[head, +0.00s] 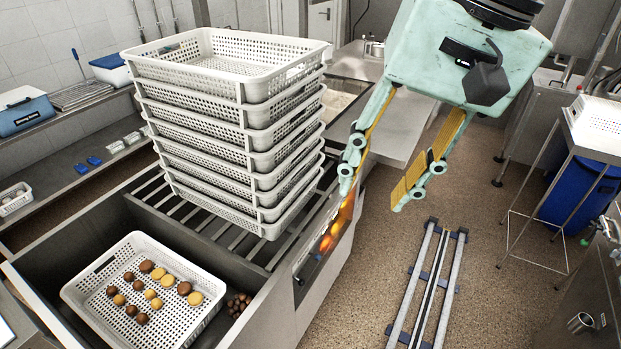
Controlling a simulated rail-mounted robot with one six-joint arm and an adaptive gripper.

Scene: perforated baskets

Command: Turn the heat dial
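My gripper (376,184) hangs from the top right of the head view, pointing down. Its two mint-green fingers with yellow pads are spread well apart, with nothing between them. The left finger is in front of the side panel (312,268) of the metal counter in the picture and hides part of it. An orange, round-looking spot (325,243) on that panel may be the heat dial, but it is small and I cannot tell its setting. An orange glow (343,217) shows just above it, below the left fingertip. I cannot tell whether the finger touches the panel.
A tall stack of white perforated baskets (250,88) stands on the counter slats, left of my gripper. Another white basket (82,292) with brown and yellow round items sits in the front well. A floor rail (429,285) lies on the right. A wire-legged stand (511,215) is farther right.

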